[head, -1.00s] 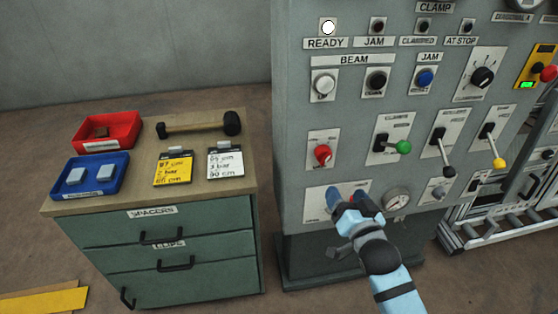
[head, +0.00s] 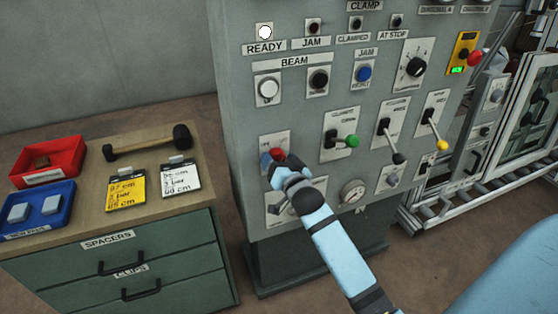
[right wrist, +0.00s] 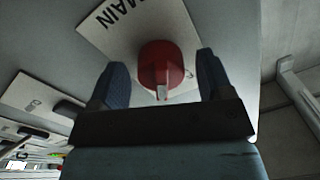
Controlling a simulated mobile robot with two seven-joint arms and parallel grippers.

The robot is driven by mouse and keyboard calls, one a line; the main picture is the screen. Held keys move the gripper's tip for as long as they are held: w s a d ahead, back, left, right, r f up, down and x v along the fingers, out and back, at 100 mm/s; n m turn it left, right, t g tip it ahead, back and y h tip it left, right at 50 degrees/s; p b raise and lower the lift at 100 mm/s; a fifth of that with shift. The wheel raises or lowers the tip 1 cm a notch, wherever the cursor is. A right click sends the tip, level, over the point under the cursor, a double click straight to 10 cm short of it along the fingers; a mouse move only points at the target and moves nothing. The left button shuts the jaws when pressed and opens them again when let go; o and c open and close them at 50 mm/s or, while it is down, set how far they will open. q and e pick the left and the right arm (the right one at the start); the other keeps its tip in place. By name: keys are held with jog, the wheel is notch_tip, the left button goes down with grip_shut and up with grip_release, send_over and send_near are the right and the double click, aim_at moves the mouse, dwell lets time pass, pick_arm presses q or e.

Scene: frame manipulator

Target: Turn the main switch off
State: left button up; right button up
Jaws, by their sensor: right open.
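The main switch is a red rotary knob (head: 276,154) on a white plate, low at the left of the grey control panel. In the right wrist view the red knob (right wrist: 161,68) stands in front of a plate whose visible letters read "MAIN". A pale mark shows on the knob's near edge. My right gripper (head: 275,160) is at the knob and partly covers it in the head view. In the right wrist view its two blue fingers (right wrist: 162,80) are open, one on each side of the knob, with gaps visible. My left gripper is not in view.
A cabinet (head: 130,262) with red and blue trays and a mallet (head: 148,144) stands at left.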

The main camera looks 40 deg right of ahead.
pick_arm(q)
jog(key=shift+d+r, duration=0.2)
pick_arm(e)
jog(key=c, duration=0.9)
jog(key=shift+c, duration=0.2)
